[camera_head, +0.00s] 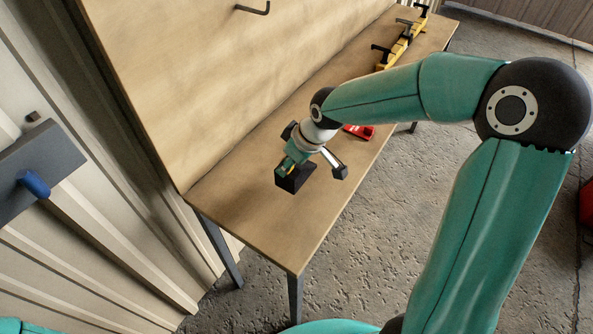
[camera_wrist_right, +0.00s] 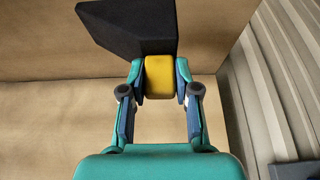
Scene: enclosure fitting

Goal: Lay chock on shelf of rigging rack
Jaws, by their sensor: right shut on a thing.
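The chock is a black wedge with a yellow grip block. In the head view the chock (camera_head: 296,180) is at the near part of the wooden shelf (camera_head: 262,218) of the rigging rack. My right gripper (camera_head: 287,168) is shut on its yellow block. In the right wrist view the black wedge (camera_wrist_right: 130,28) juts out past the fingertips, and the yellow block sits between the fingers of the right gripper (camera_wrist_right: 159,78). I cannot tell whether the chock touches the shelf or hangs just above it. My left gripper is out of view.
The rack's upright back board (camera_head: 200,75) carries a dark hook (camera_head: 254,9). A red item (camera_head: 359,131) lies on the shelf beyond my wrist. A yellow bar with black clamps (camera_head: 403,45) lies farther along. The shelf's near end is bare. A grey panel with a blue peg (camera_head: 35,184) is at left.

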